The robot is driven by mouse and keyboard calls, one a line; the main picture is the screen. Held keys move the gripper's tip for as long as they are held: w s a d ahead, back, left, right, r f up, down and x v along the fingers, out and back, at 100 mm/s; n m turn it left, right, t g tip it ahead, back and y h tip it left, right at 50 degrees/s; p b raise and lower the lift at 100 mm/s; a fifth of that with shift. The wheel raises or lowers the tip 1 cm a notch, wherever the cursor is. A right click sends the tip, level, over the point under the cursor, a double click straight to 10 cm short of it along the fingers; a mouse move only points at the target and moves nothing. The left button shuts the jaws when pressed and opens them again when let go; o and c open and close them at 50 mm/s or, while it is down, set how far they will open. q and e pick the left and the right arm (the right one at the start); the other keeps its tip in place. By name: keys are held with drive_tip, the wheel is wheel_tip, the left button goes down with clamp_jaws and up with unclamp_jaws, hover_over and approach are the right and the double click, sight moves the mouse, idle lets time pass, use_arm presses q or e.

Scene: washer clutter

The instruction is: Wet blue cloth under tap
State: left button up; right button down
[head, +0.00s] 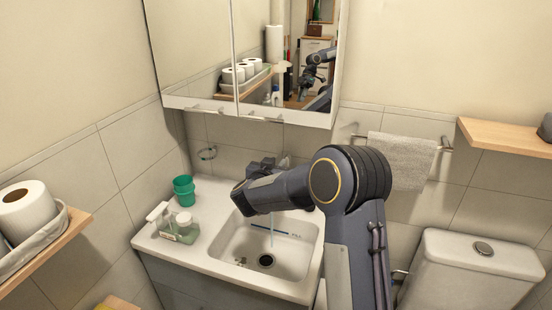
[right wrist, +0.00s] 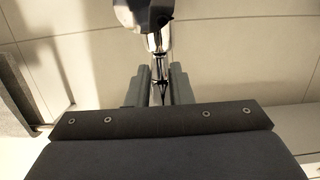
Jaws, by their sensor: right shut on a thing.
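My right gripper (head: 266,166) is behind the sink, at the tap, with my forearm hiding most of both. In the right wrist view its two fingers (right wrist: 160,88) are shut on a slim chrome part of the tap (right wrist: 158,43), which looks like its lever. A thin, pale bluish stream of water (head: 272,236) falls into the white basin (head: 236,243). I see no blue cloth in either view.
Green cups (head: 184,190) and a tray with a white-topped bottle (head: 160,214) stand left of the basin. A mirrored cabinet (head: 192,60) hangs above. A grey towel (head: 402,160) hangs right. A toilet tank (head: 470,268) is at lower right, toilet rolls (head: 28,208) at left.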

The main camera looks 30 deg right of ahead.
drive_tip(key=c, duration=1.3)
unclamp_jaws()
drive_tip(key=shift+a, duration=0.1)
drive_tip(key=b+v, duration=0.1)
drive_tip(key=v, duration=0.6)
drive_tip(key=shift+s+a, duration=0.25)
drive_tip(key=shift+s, duration=0.05)
